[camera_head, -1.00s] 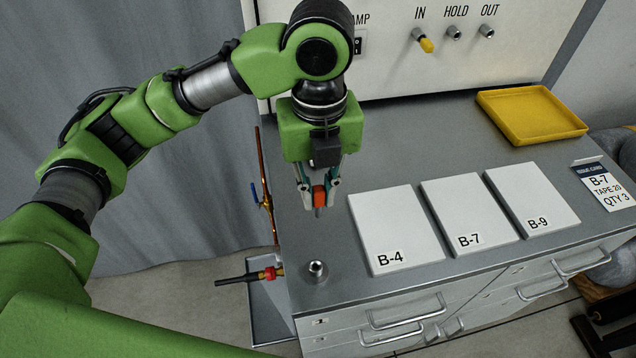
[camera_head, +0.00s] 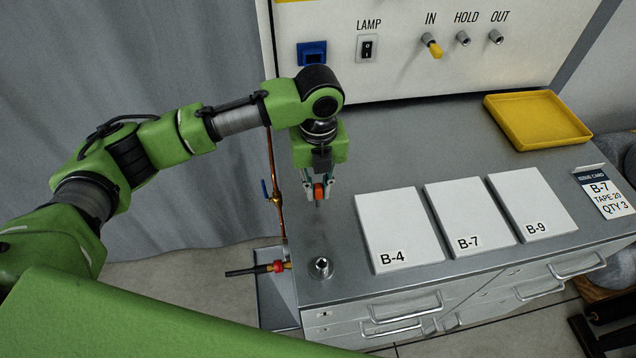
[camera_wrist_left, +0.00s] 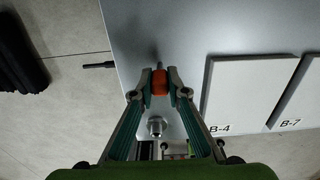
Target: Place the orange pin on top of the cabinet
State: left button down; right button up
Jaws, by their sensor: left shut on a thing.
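The orange pin (camera_head: 319,191) is between the fingertips of my left gripper (camera_head: 318,188), which is shut on it. Its metal shank points down, above the grey top of the cabinet (camera_head: 345,170). In the left wrist view the pin (camera_wrist_left: 159,82) shows between the two fingers of the left gripper (camera_wrist_left: 159,88). A small metal socket (camera_head: 321,266) stands on the cabinet top near its front left corner, below and in front of the pin. My right gripper is not in view.
White plates marked B-4 (camera_head: 398,225), B-7 (camera_head: 468,215) and B-9 (camera_head: 530,200) lie to the right. A yellow tray (camera_head: 538,118) is at the back right. A copper pipe (camera_head: 274,190) runs along the cabinet's left side. A panel with a lamp switch (camera_head: 367,48) stands behind.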

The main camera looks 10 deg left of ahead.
aim_at(319, 185)
pick_arm(q)
jog(key=shift+f, duration=0.15)
jog(key=c, duration=2)
grip_release()
jog(key=shift+r, duration=0.45)
notch_tip(319, 185, up, 11)
jog(key=b, duration=0.3)
jog(key=shift+r, duration=0.2)
